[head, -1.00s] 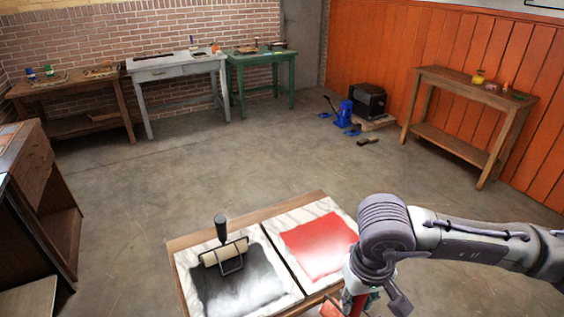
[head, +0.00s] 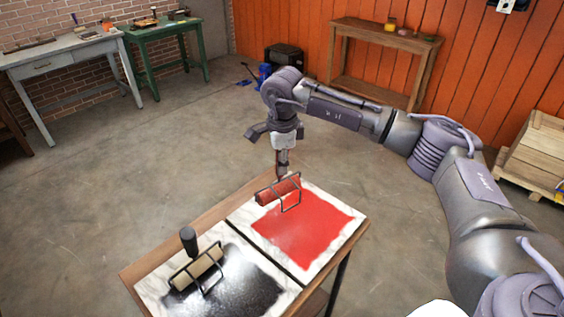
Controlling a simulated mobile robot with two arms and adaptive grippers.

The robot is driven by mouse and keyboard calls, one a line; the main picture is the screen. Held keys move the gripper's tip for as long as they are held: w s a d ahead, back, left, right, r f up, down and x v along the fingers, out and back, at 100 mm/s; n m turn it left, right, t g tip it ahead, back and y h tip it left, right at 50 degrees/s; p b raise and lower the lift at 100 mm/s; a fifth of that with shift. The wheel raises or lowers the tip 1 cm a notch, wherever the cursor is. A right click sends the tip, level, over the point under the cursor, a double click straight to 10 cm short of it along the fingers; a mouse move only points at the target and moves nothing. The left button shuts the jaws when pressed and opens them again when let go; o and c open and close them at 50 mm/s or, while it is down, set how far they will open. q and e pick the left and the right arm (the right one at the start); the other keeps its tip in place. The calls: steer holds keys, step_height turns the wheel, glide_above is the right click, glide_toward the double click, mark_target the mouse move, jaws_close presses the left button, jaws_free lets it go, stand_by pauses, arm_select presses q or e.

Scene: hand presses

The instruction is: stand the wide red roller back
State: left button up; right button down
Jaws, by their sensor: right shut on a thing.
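The wide red roller (head: 276,191) has a red cylinder in a dark wire frame. It is at the back left corner of the marble slab with red ink (head: 300,228), handle pointing up. I cannot tell whether it touches the slab or hangs just above it. My right gripper (head: 283,151) is above it, pointing down, shut on its handle, which is partly hidden by the fingers. My left gripper is out of view.
A beige roller (head: 197,268) with a dark upright handle stands on the slab with black ink (head: 240,291), left of the red one. Both slabs lie on a wooden table (head: 155,262). Open floor surrounds it. A wooden crate (head: 536,160) stands at the right.

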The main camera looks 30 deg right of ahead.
steer(key=shift+w+d+m, duration=0.25)
steer(key=shift+w+m, duration=0.2)
steer(key=shift+m, duration=0.15)
steer(key=shift+f+b, duration=0.3)
steer(key=shift+f, duration=0.1)
steer(key=shift+f+b, duration=1.35)
steer(key=shift+f, duration=0.8)
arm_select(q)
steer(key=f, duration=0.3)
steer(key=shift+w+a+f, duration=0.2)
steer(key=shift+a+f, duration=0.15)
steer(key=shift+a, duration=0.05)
arm_select(e)
steer(key=shift+f, duration=0.25)
steer(key=c, duration=0.8)
jaws_free()
steer(key=shift+o, duration=0.3)
steer(key=shift+f, duration=0.1)
